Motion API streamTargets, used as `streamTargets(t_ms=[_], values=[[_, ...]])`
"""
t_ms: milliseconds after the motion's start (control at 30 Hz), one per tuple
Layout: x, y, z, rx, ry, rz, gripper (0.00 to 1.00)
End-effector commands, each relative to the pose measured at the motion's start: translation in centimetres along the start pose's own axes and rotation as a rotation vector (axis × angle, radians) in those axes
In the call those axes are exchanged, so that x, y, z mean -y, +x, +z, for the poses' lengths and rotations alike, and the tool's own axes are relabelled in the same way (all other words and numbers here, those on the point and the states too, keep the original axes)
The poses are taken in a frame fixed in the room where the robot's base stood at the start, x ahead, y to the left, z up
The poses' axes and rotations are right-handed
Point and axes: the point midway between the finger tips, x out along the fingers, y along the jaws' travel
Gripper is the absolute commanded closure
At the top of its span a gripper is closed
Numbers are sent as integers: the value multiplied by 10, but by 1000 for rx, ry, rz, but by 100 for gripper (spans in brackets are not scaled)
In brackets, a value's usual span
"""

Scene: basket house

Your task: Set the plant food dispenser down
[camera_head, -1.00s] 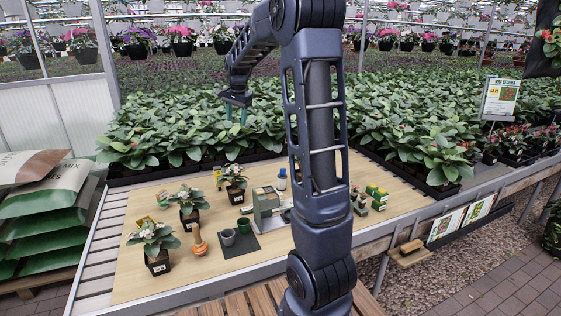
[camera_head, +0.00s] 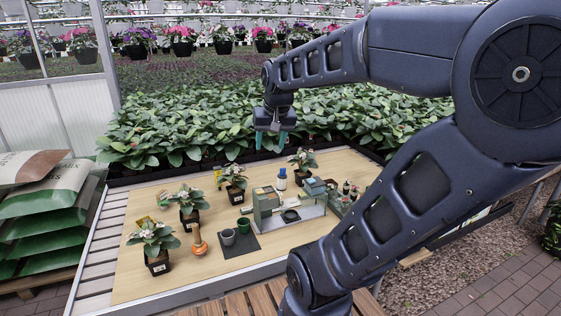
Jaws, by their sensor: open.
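A small bottle with a blue cap (camera_head: 282,179) stands upright at the back middle of the wooden table top (camera_head: 140,285). It may be the plant food dispenser, but its label is too small to read. An orange, bulb-shaped item with a tan neck (camera_head: 199,240) stands at the front left, and I cannot tell what it is. My gripper (camera_head: 271,148) points down above the back of the table, in line with the blue-capped bottle and apart from it. Its teal fingers are open with nothing visible between them.
Several potted plants (camera_head: 188,204) stand on the left and back of the table. Dense leafy plants (camera_head: 190,125) lie behind. Bare wood is free at front left.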

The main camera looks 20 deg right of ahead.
Motion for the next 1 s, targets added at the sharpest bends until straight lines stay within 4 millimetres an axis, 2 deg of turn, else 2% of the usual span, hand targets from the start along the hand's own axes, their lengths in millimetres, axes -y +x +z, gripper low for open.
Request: streamTargets(t_ms=[33, 100, 200, 333, 1000], values=[[-3, 0, 16, -12, -31, 2, 48], [-7, 1, 34, -23, -73, 6, 48], [-11, 4, 54, -34, -122, 12, 48], [-15, 6, 69, -42, -160, 17, 48], [-15, 8, 73, -44, -172, 18, 48]])
